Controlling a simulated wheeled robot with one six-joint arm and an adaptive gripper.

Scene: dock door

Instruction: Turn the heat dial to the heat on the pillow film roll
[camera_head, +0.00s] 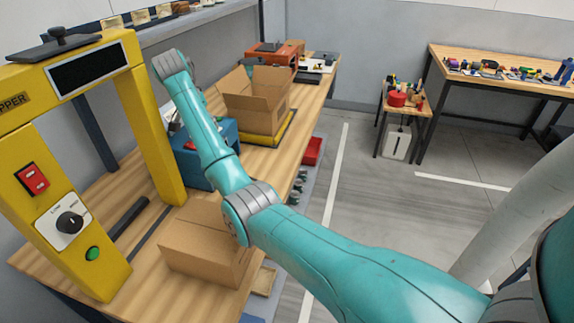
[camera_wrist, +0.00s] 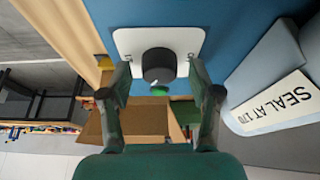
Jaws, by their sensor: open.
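In the wrist view a black round heat dial (camera_wrist: 158,65) sits on a white plate (camera_wrist: 128,42) on the blue face of a machine (camera_wrist: 228,40). My gripper (camera_wrist: 158,76) is open, its two fingers on either side of the dial, with gaps visible; I cannot tell how deep they reach. At the right, a pale roll, seemingly the film roll (camera_wrist: 250,82), carries a label (camera_wrist: 275,103) that seems to read "SEAL AT 170". The dial's pointer is not clear. In the head view the blue machine (camera_head: 228,130) is partly hidden behind my arm, and its dial is hidden.
A yellow wrapper frame (camera_head: 150,130) with its own black dial (camera_head: 69,222) stands left on the wooden bench. A closed carton (camera_head: 205,250) lies in front, and an open carton (camera_head: 255,100) stands behind the blue machine. The floor to the right is mostly clear.

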